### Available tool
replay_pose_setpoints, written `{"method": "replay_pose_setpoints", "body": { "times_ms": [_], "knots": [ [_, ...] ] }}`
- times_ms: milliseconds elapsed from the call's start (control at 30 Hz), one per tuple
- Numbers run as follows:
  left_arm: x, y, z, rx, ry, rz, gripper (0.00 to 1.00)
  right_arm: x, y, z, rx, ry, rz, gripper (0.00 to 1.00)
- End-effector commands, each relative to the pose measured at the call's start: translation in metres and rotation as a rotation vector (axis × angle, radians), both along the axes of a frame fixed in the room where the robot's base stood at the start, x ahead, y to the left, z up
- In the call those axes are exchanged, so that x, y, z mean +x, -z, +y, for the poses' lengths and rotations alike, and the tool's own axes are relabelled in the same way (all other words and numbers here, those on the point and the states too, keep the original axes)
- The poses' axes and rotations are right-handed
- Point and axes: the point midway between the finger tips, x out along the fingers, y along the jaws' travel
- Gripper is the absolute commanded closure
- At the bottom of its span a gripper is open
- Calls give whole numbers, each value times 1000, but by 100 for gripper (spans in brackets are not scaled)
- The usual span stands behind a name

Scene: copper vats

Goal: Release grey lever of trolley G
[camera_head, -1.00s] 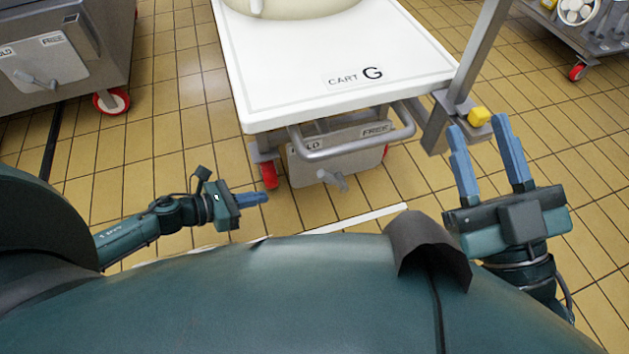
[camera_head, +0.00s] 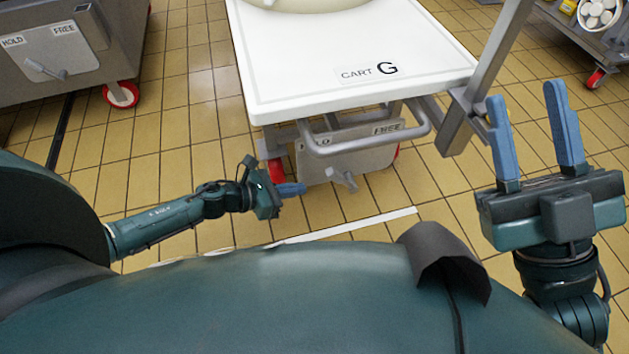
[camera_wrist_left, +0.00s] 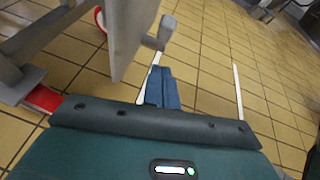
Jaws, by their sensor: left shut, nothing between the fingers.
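Cart G (camera_head: 300,92) has a white top marked "CART G". Below its front handle (camera_head: 365,140) is a grey panel (camera_head: 372,160) with HOLD at the left and FREE at the right, partly covered by the handle. The grey lever (camera_head: 342,178) sticks out low on the panel; its exact setting is hard to tell. My left gripper (camera_head: 303,188) is shut and empty, just left of the lever and apart from it. In the left wrist view the lever (camera_wrist_left: 160,33) stands just beyond the shut fingertips (camera_wrist_left: 159,70). My right gripper (camera_head: 525,92) is open and empty, right of the cart.
A grey metal post (camera_head: 485,75) rises at the cart's right corner, close to my right gripper. Another cart (camera_head: 60,75) with its own HOLD/FREE panel stands at the left. A further cart (camera_head: 575,30) is at the top right. The tiled floor between them is clear.

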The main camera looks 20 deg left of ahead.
Motion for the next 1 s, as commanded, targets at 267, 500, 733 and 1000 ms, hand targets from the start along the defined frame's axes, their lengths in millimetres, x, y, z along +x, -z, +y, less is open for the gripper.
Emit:
{"method": "replay_pose_setpoints", "body": {
  "times_ms": [267, 500, 733, 1000],
  "knots": [
    [31, -5, -30, 0, 0, -3, 100, -3, -7, -1, -7, -1, -72, 64],
    [38, -9, -38, -1, -2, 0, 100, -4, -9, -1, -8, -1, -83, 64],
    [38, -9, -38, -1, -3, 0, 100, -4, -9, -1, -8, 0, -83, 64],
    [40, -19, -42, 23, -1, 19, 100, 2, 3, 1, 7, 0, 71, 64]
  ]
}}
